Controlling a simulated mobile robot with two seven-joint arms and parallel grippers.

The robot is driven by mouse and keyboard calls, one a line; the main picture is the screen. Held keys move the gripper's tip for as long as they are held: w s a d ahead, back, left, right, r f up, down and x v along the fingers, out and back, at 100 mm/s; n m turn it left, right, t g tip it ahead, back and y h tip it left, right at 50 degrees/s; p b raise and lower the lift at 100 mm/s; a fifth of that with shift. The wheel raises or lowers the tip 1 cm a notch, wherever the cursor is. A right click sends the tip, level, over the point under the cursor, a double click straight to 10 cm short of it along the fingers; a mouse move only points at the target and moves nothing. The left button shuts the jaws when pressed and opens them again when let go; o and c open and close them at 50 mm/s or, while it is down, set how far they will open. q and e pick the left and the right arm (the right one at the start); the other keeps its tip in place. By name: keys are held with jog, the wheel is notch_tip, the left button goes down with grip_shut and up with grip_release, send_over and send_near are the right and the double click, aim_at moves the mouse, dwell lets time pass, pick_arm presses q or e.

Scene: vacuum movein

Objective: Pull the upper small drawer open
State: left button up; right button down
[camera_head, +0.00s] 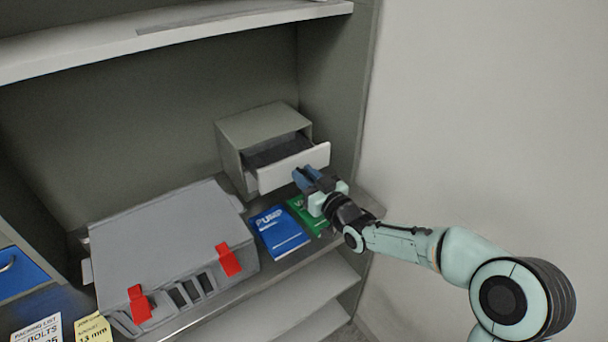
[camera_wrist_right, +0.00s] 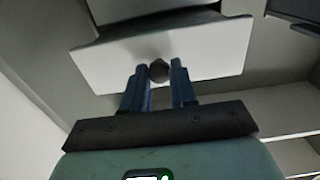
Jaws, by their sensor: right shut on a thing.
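The small drawer unit (camera_head: 262,128) is a grey box on the shelf in the head view. Its upper drawer (camera_head: 296,168) has a white front and stands partly open, with its dark inside showing. In the right wrist view the white drawer front (camera_wrist_right: 205,62) carries a dark round knob (camera_wrist_right: 158,71). My right gripper (camera_head: 305,176) is at the drawer front; in the right wrist view its blue fingers (camera_wrist_right: 160,80) are shut on the knob, one on each side. My left gripper is not in view.
A blue booklet (camera_head: 279,231) and a green booklet (camera_head: 306,215) lie below the drawer, close under my right gripper. A large grey case (camera_head: 165,250) with red latches stands to the left. A grey wall (camera_head: 480,110) is on the right.

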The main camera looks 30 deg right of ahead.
jog(key=shift+w, duration=0.1)
jog(key=c, duration=0.9)
grip_release()
jog(key=s+d+p, duration=0.1)
jog(key=s, duration=1.2)
jog(key=shift+s+d, duration=0.15)
jog(key=shift+d, duration=0.25)
